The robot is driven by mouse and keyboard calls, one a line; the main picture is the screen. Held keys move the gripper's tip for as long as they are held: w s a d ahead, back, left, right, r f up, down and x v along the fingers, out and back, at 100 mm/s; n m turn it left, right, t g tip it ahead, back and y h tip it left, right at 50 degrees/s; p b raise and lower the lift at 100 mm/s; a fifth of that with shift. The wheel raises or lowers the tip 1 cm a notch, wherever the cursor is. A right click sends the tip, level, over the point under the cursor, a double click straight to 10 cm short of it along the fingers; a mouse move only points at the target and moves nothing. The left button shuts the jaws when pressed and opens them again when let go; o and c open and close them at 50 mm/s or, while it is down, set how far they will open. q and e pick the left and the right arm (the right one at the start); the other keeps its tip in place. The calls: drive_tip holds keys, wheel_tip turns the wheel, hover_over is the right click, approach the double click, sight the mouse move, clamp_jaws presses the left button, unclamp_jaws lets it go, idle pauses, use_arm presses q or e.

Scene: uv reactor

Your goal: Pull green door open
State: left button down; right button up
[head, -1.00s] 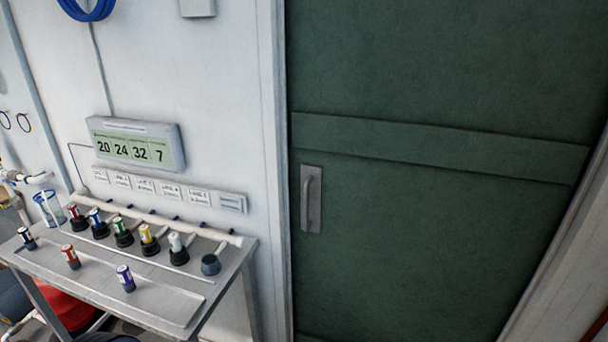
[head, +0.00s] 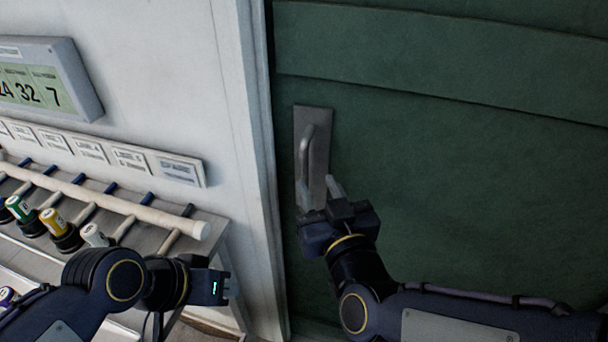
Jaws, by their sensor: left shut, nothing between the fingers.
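The green door (head: 450,165) fills the right side of the head view and looks closed against its white frame. Its grey vertical bar handle (head: 312,155) stands on a metal plate near the door's left edge. My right gripper (head: 322,201) is at the lower end of the handle, with its fingers apart. My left gripper (head: 232,287) is shut and empty, left of the door frame, in front of the bench.
A metal bench (head: 205,240) with a white pipe (head: 130,208) and several coloured vials stands at the left, close to my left arm. A display (head: 50,80) and a label strip (head: 130,157) are on the white wall above it.

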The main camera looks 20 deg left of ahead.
sight(306, 165)
drive_tip(key=x, duration=0.7)
drive_tip(key=shift+w+a+r+p, duration=0.15)
drive_tip(key=shift+w+a+p, duration=0.1)
drive_tip(key=shift+a+p, duration=0.1)
clamp_jaws()
